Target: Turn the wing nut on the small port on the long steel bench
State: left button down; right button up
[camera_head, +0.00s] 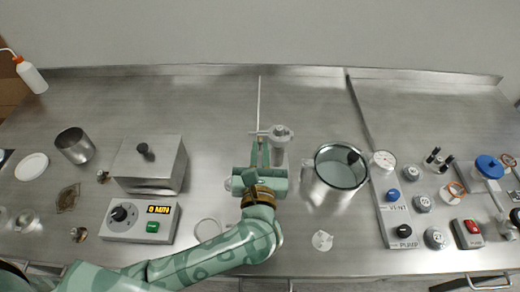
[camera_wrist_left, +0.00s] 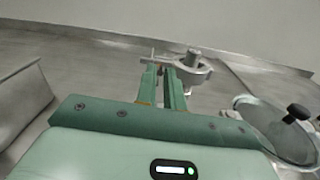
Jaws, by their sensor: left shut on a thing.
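The small port (camera_head: 280,134) is a grey upright fitting with a round clamp, standing on the long steel bench (camera_head: 222,105) near the middle. The clamp's thin wing nut end (camera_head: 258,133) sticks out to the left. My left gripper (camera_head: 264,150) reaches in from the front, its fingers at the wing nut and shut on it. In the left wrist view the port (camera_wrist_left: 193,66) stands just beyond and right of the fingertips (camera_wrist_left: 161,73). The fingers partly hide the wing nut. My right gripper is not in view.
A steel pot with a glass lid (camera_head: 341,167) stands close to the right of my gripper. A steel box (camera_head: 149,163) and a timer unit (camera_head: 142,221) are to the left. Control panels and knobs fill the right. The bench behind the port is clear.

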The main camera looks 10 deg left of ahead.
pick_arm(q)
jog(key=shift+d+m+p, duration=0.1)
jog(key=shift+m+p, duration=2.25)
jog(key=shift+m, duration=0.75)
jog(key=c, duration=1.8)
grip_release()
